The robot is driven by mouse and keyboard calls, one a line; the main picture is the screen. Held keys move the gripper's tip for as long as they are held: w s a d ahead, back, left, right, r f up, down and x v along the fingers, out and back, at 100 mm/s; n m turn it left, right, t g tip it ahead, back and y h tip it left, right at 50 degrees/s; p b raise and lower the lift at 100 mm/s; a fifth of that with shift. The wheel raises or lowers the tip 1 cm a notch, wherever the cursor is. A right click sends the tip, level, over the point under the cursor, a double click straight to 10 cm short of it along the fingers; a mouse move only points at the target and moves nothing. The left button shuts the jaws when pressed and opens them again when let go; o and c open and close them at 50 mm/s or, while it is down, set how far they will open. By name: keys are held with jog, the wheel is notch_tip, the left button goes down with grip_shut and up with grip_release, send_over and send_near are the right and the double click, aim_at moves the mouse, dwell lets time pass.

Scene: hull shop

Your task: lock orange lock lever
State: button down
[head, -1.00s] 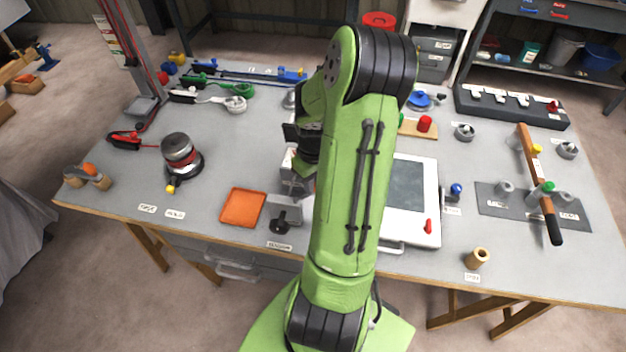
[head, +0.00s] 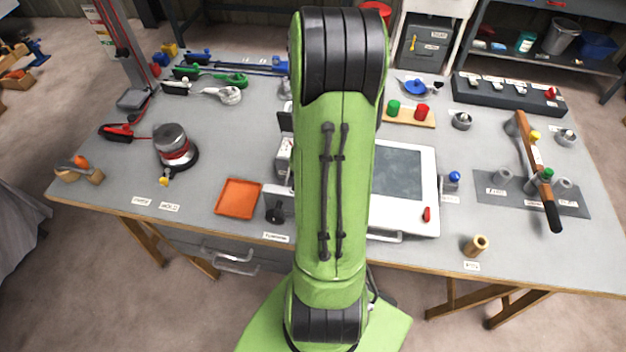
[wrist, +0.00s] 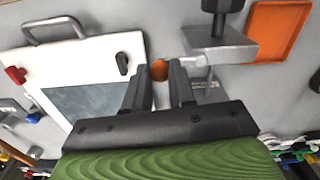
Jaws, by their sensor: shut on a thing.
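The orange lock lever shows in the wrist view as a round orange knob (wrist: 159,70), with a pale rod beside it leading towards a grey metal fixture (wrist: 222,47) that carries a black knob. My gripper (wrist: 158,80) has its two dark fingers on either side of the orange knob and is shut on it. The lever's base and how far it is turned are hard to make out. In the head view my green arm hides the orange knob and most of my gripper; part of the fixture's black knob (head: 275,211) shows left of the arm.
An orange tray (head: 238,199) lies left of the fixture. A white panel with a dark screen (head: 403,172) stands close to the right of my arm. A board with green and red pegs (head: 409,116) is behind. Bare grey tabletop lies around the tray.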

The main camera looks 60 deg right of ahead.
jog(key=shift+a+m, duration=0.25)
jog(key=shift+m, duration=0.25)
jog(key=c, duration=1)
grip_release()
jog(key=shift+s, duration=0.1)
jog(key=shift+o, duration=0.2)
jog(key=shift+r, duration=0.1)
notch_tip(320, 180, up, 16)
jog(key=p, duration=0.3)
jog(key=shift+f, duration=0.2)
